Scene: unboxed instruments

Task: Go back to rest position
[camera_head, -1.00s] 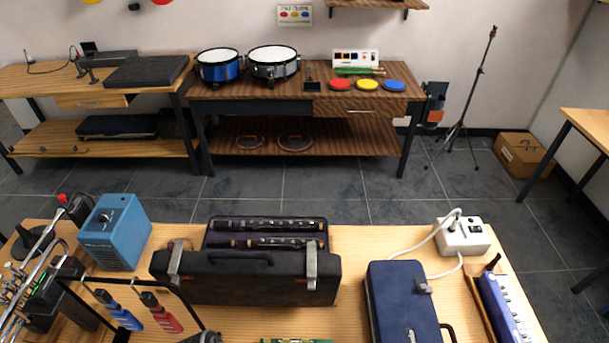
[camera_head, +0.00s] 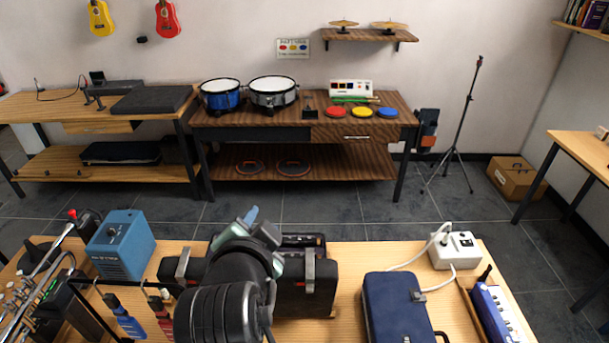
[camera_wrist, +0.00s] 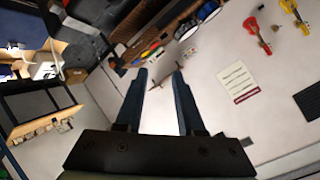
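My gripper (camera_wrist: 163,85) shows in the wrist view with its two blue-grey fingers spread apart and nothing between them. Beyond the fingers is the pale wall with a small sign (camera_wrist: 238,80). In the head view my dark arm rises over the front table, and its end stands in front of the open black instrument case (camera_head: 308,300). The arm hides much of that case and its contents. A blue case (camera_head: 395,305) lies closed to the right of it.
Drums (camera_head: 272,92) and coloured pads stand on the back bench. Tiled floor lies between.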

